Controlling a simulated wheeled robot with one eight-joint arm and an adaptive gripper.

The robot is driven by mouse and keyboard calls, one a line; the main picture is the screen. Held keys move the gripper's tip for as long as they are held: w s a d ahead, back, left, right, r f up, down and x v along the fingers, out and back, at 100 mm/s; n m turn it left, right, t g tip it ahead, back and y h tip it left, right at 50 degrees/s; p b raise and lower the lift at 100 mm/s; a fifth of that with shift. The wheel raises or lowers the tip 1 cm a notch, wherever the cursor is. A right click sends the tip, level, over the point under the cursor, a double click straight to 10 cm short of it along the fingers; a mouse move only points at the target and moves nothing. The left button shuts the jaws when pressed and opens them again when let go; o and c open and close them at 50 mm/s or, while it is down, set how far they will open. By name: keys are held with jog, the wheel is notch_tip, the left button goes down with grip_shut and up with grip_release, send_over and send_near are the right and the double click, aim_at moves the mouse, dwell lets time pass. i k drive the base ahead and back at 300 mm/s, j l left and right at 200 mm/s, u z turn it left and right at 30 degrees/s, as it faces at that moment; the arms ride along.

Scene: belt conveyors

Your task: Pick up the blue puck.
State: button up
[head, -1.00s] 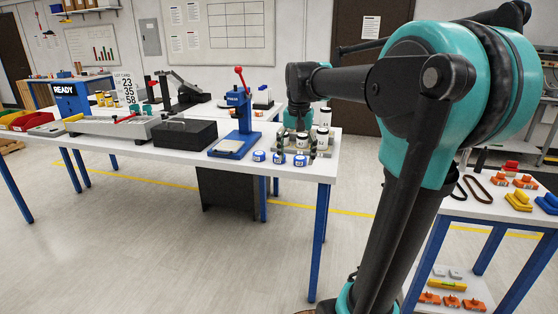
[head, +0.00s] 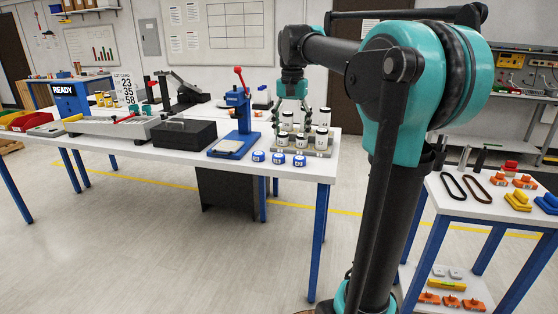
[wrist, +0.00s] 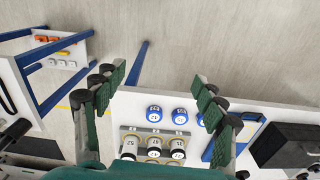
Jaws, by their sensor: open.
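Three blue pucks with white labelled tops stand in a row near the front edge of the white table: a left one (head: 258,156), a middle one (head: 279,158) and a right one (head: 299,160). In the wrist view the same row shows as blue pucks (wrist: 154,113), (wrist: 180,116) and (wrist: 203,120), between and below my spread fingers. My gripper (head: 291,117) is open and empty. It hangs above the jars, behind the puck row in the head view. It touches no puck that I can see.
The table's front edge is close to the pucks.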

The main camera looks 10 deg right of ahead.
aim_at(277, 158)
jog(key=i+j, duration=0.15)
jog(key=i, duration=0.35)
jog(key=i+j+z, duration=0.15)
jog(key=i, duration=0.3)
